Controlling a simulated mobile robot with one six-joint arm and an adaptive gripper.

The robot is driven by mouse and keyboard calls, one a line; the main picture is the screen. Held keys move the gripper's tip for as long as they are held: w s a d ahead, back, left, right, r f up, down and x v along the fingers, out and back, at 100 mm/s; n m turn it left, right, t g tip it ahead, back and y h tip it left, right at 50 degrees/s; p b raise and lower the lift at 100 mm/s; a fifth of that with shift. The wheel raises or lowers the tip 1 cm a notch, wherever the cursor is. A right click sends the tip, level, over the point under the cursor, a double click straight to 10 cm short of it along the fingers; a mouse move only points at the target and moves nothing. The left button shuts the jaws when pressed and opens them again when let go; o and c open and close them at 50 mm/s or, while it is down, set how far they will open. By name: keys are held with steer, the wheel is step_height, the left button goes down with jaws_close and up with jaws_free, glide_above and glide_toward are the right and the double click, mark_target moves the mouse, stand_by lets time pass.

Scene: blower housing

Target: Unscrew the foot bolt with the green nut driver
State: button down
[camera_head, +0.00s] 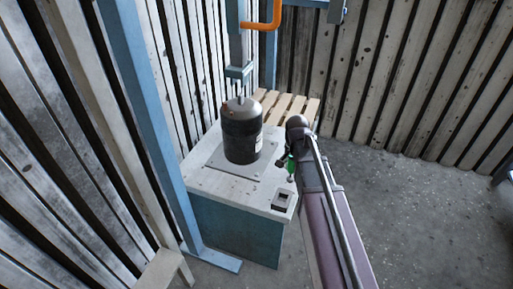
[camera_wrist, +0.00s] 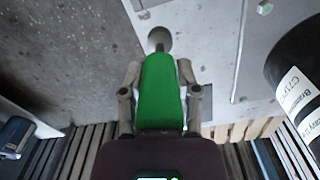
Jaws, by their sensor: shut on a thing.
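The green nut driver (camera_wrist: 160,95) is held between the two fingers of my gripper (camera_wrist: 160,88), its handle filling the gap. Its dark shaft points away from the camera, toward a round grey shape at the plinth's edge; I cannot tell whether that is its socket or a hole. In the head view, the green nut driver (camera_head: 291,164) hangs tip down above the plinth's right edge, with my gripper (camera_head: 285,158) around it. A pale hexagonal bolt head (camera_wrist: 265,8) sits on the base plate at the top right of the wrist view, apart from the driver.
The black blower housing (camera_head: 241,130) stands on a plate on the blue-sided plinth (camera_head: 235,232). A small square fitting (camera_head: 282,200) sits on the plinth's front right corner. A blue post (camera_head: 153,125) rises at left. A slatted pallet (camera_head: 285,105) lies behind. Floor at right is clear.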

steer(key=w+a+r+n+p, duration=0.1)
steer(key=w+a+p, duration=0.1)
steer(key=a, duration=0.4)
steer(key=w+a+r+n+p, duration=0.1)
steer(key=w+a+r, duration=0.1)
steer(key=w+a, duration=0.2)
steer(key=a, duration=0.2)
steer(key=shift+w+a+r+n+p, duration=0.3)
steer(key=shift+p, duration=0.05)
steer(key=shift+f, duration=0.1)
steer(key=shift+f+b, duration=2.75)
steer(key=shift+b, duration=0.15)
steer(key=shift+f+b, duration=0.35)
